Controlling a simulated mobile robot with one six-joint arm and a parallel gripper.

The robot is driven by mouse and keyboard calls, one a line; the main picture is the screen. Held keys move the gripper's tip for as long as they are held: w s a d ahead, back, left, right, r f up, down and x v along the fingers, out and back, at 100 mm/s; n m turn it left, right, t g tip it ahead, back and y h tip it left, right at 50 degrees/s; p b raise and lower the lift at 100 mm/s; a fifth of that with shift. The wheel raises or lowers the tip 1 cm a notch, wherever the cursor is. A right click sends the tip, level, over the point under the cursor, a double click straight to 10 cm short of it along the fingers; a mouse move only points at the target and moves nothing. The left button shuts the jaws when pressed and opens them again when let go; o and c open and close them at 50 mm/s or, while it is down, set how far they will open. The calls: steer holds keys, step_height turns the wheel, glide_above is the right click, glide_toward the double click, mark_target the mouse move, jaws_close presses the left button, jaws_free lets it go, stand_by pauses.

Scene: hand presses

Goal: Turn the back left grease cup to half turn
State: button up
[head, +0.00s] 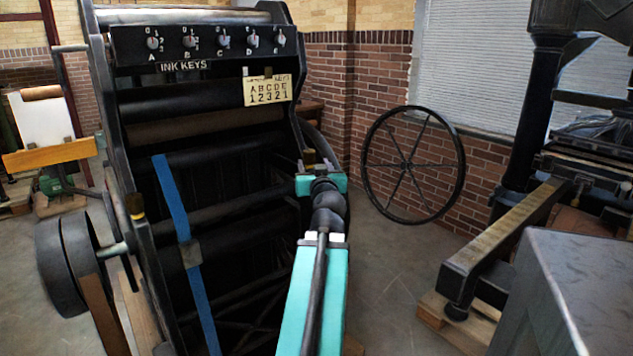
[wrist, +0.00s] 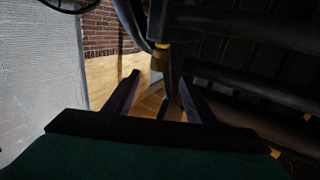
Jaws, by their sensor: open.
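My gripper shows in the wrist view (wrist: 159,82) with its two dark fingers apart and nothing between them. A small brass grease cup with a yellow band (wrist: 160,58) sits just beyond the fingertips, roughly in line with the gap, against a dark press part. In the head view, a brass cup (head: 310,157) shows at the press's right side, next to the end of my arm. I cannot tell which is the back left one, nor read any turn marking. My fingers are not clear in the head view.
The dark press (head: 230,160) with rollers and an ink key panel (head: 198,44) fills the left. A spoked wheel (head: 412,165) leans by the brick wall. A second press (head: 510,220) and a grey box (head: 580,300) stand right. Floor between is clear.

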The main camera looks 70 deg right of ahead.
steer(key=shift+b+v, duration=2.75)
steer(key=shift+b, duration=2.55)
steer(key=shift+f, duration=0.1)
